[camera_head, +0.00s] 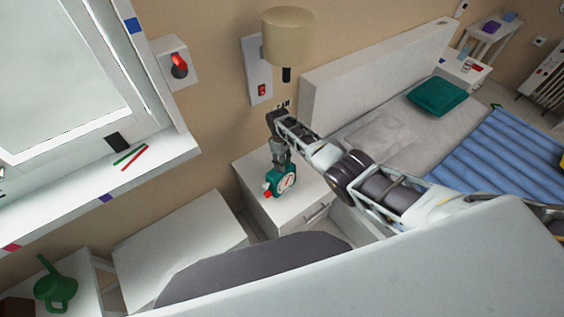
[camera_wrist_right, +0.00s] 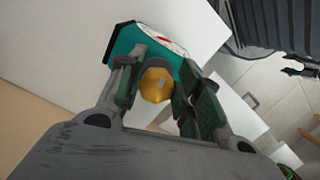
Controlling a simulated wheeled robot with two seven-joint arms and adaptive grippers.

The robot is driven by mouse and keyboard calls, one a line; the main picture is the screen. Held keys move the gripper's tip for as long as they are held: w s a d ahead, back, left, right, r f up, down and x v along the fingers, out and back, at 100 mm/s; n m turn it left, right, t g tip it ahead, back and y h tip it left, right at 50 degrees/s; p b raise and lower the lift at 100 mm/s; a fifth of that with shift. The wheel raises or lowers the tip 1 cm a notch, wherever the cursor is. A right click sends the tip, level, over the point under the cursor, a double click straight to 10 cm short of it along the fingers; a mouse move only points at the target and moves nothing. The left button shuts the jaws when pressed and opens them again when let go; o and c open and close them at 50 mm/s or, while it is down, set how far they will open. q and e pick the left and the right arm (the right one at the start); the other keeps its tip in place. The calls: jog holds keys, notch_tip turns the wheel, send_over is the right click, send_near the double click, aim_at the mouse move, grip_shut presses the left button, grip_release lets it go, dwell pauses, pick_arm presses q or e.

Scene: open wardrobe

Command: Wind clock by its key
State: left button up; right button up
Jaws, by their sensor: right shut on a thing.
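The clock (camera_head: 284,179) is a small teal box with a round white face and a red part at its lower left. It stands on the white nightstand (camera_head: 255,182). In the right wrist view the clock (camera_wrist_right: 121,43) shows behind a yellow, faceted key knob (camera_wrist_right: 157,84). My right gripper (camera_head: 279,160) reaches down onto the clock from above. In the wrist view its fingers (camera_wrist_right: 154,92) stand on either side of the yellow key and are shut on it. The clock's far side is hidden. My left gripper is in neither view.
A wall lamp (camera_head: 288,38) hangs above the nightstand, with a red-switch plate (camera_head: 260,88) beside it. The bed (camera_head: 400,125) lies to the right. A white panel edge (camera_head: 400,268) crosses the foreground. A green watering can (camera_head: 56,287) stands at lower left.

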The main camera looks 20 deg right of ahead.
jog(key=m, duration=0.7)
jog(key=shift+s+d+f+p, duration=0.15)
jog(key=shift+d+f+p, duration=0.05)
jog(key=shift+p, duration=0.1)
jog(key=m, duration=0.3)
jog(key=shift+m+y, duration=0.3)
jog(key=shift+y, duration=0.1)
jog(key=m, duration=0.4)
jog(key=shift+p, duration=0.4)
jog(key=m, duration=0.6)
jog(key=shift+m+y, duration=0.3)
jog(key=shift+y, duration=0.1)
jog(key=m, duration=0.3)
jog(key=m+t, duration=0.1)
jog(key=m, duration=0.3)
jog(key=shift+w+r, duration=0.1)
jog(key=shift+w, duration=0.1)
jog(key=o, duration=1)
jog(key=shift+r, duration=0.15)
